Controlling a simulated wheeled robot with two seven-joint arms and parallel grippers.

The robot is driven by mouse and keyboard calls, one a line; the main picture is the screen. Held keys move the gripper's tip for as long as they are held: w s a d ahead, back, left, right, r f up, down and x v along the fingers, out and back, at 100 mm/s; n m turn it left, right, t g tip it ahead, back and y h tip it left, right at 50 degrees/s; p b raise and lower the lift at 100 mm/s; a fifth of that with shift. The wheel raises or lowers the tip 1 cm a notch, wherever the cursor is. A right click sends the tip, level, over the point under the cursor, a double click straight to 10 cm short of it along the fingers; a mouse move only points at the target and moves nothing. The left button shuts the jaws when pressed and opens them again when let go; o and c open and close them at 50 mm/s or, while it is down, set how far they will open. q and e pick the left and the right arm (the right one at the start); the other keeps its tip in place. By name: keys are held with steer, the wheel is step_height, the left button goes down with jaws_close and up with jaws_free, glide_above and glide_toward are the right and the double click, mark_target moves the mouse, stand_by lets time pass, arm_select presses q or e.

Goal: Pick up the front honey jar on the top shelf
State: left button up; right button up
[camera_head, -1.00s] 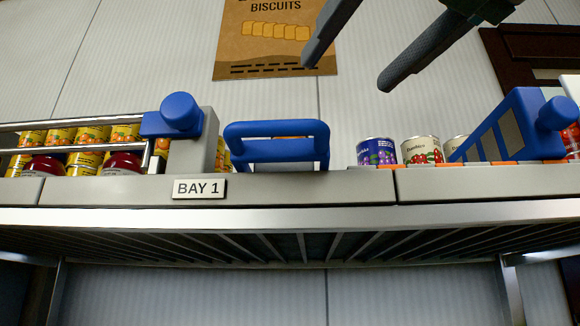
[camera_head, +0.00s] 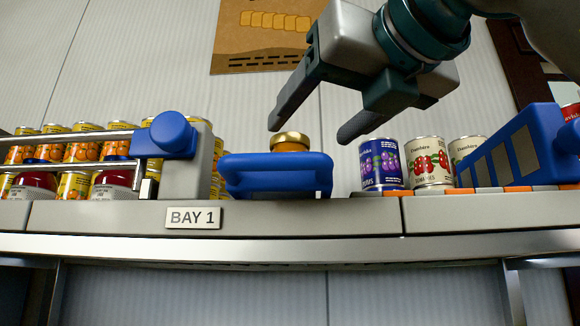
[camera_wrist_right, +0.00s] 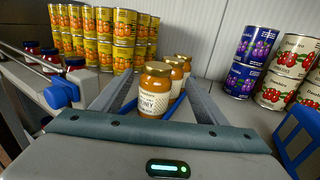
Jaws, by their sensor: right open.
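The front honey jar (camera_wrist_right: 154,90), amber with a gold lid and a pale label, stands upright in the right wrist view. More honey jars (camera_wrist_right: 178,68) stand in a row behind it. In the head view the gold lid and top of a honey jar (camera_head: 290,142) show above a blue handle-like guard (camera_head: 275,172), which hides the rest. My right gripper (camera_head: 308,136) is open, with its fingers pointing down above the jar. In the wrist view its fingers (camera_wrist_right: 160,100) lie either side of the front jar; I cannot tell whether they touch it. My left gripper is not in view.
Stacked orange-labelled cans (camera_head: 85,150) and dark red jars (camera_head: 112,182) stand on the left behind a rail with a blue end (camera_head: 172,135). Purple (camera_head: 380,163) and red-fruit cans (camera_head: 428,162) stand close on the right, beside a blue divider (camera_head: 515,150). The shelf edge carries a BAY 1 label (camera_head: 194,218).

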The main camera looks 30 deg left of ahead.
mark_target(299, 137)
steer(key=shift+p+x, duration=0.4)
steer(key=shift+x, duration=0.95)
steer(key=shift+d, duration=0.1)
steer(key=shift+w+a+r+p, duration=0.1)
steer(key=shift+w+a+p, duration=0.1)
steer(key=shift+a+p, duration=0.3)
steer(key=shift+w+a+p, duration=0.2)
steer(key=shift+a+p, duration=0.2)
steer(key=shift+p, duration=0.2)
steer(key=shift+p+x, duration=0.7)
steer(key=shift+x, duration=0.2)
steer(key=shift+w+a+f+p, duration=0.2)
steer(key=shift+w+a+p, duration=0.2)
steer(key=shift+a, duration=0.3)
steer(key=shift+d, duration=0.1)
